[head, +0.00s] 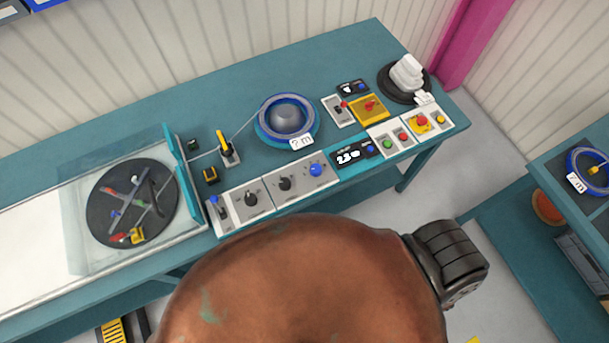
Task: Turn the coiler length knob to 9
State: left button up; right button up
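The coiler control panel (268,206) runs along the front edge of the teal bench. It carries two dark knobs on grey plates, a left knob (251,199) and a right knob (285,184). I cannot read their labels or scales, so I cannot tell which is the length knob or where either points. A blue button (316,170) sits right of them, and a small display (351,153) stands beyond it. No fingers of either gripper show in this view.
A large brown rounded shape (300,285) fills the lower middle, close to the panel's front. A blue lever (219,210), a blue reel (287,120), a glass-covered turntable (130,202) and a white cable reel (405,78) stand on the bench (240,88).

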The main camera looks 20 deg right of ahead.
aim_at(315, 170)
jog(key=u, duration=1.9)
jog(key=k, duration=1.05)
jog(key=z, duration=1.85)
